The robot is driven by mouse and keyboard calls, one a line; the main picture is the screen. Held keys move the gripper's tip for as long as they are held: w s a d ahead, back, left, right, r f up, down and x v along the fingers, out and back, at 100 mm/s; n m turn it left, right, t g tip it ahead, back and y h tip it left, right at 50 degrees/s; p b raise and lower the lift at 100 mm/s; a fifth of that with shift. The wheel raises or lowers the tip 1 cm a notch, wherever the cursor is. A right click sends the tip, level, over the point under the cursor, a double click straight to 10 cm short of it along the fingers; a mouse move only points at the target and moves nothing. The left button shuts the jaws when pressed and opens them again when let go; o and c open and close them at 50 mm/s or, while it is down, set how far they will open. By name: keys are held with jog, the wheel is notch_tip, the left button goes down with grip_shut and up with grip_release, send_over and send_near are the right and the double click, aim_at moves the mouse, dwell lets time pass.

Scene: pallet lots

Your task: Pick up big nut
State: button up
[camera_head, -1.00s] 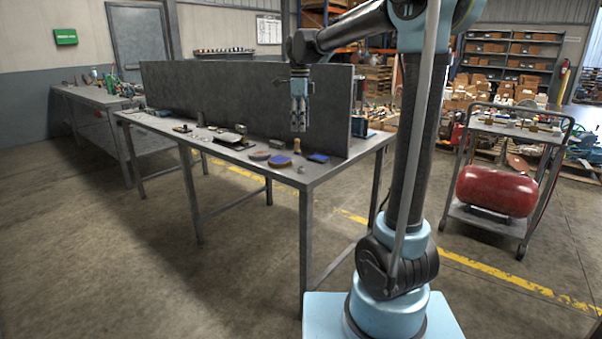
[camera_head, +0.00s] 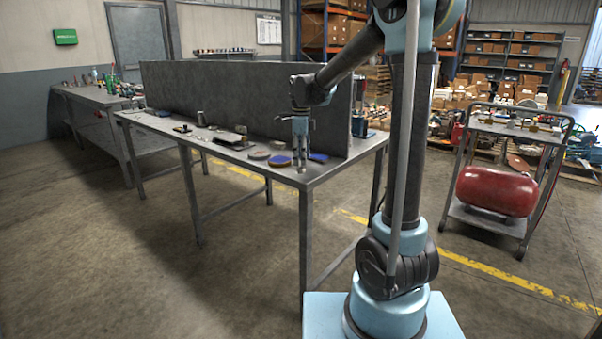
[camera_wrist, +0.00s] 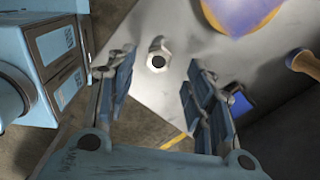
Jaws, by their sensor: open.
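The big nut, a silvery hexagonal nut with a dark centre hole, lies flat on the grey table near its edge, in the wrist view (camera_wrist: 158,60). In the head view it is a tiny spot (camera_head: 302,170) at the tips of my gripper (camera_head: 301,166). My gripper is open and points down over the table's near corner. In the wrist view the nut shows beyond and between the spread fingers of my gripper (camera_wrist: 160,68), and no finger appears to touch it. The gap in height is hard to judge.
A blue-topped round brush (camera_wrist: 240,12), a wooden handle (camera_wrist: 306,64) and a blue block (camera_wrist: 240,102) lie near the nut. A tall grey panel (camera_head: 220,95) stands along the table (camera_head: 330,172) behind them. The table edge is close to the nut.

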aim_at(302, 168)
jog(key=shift+s+d+f, duration=0.1)
jog(key=shift+d+f, duration=0.05)
jog(key=shift+f, duration=1.75)
grip_shut()
jog(key=shift+r, duration=0.15)
